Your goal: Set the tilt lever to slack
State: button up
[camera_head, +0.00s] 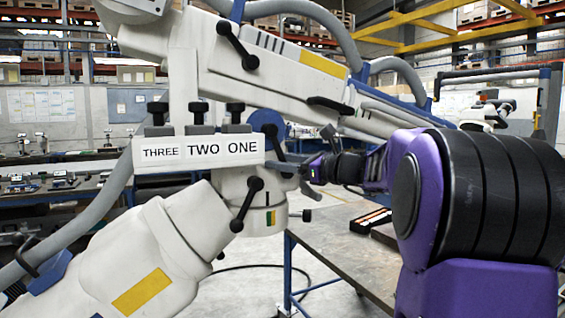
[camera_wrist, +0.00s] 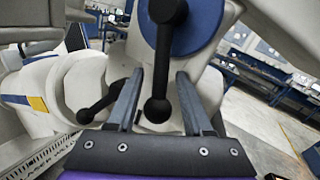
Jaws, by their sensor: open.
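A black lever with ball ends (camera_wrist: 161,65) hangs down from a blue disc (camera_wrist: 205,30) on the white microscope arm in the wrist view. My gripper (camera_wrist: 158,80) is open, with one grey finger on each side of this lever, apart from it. I cannot tell for sure that this is the tilt lever. In the head view the blue disc (camera_head: 267,121) is partly hidden behind the label block, and my gripper (camera_head: 285,166) reaches in from the right beneath it. A second black lever (camera_head: 247,204) sits lower, beside a green, yellow and red mark (camera_head: 270,218).
A label block (camera_head: 200,150) reading THREE, TWO, ONE carries several black knobs, close left of my gripper. Another black lever (camera_head: 238,46) and a dark handle (camera_head: 330,105) sit on the upper arm. A grey table (camera_head: 350,255) stands below right.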

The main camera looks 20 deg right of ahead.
grip_shut()
dwell(1.4)
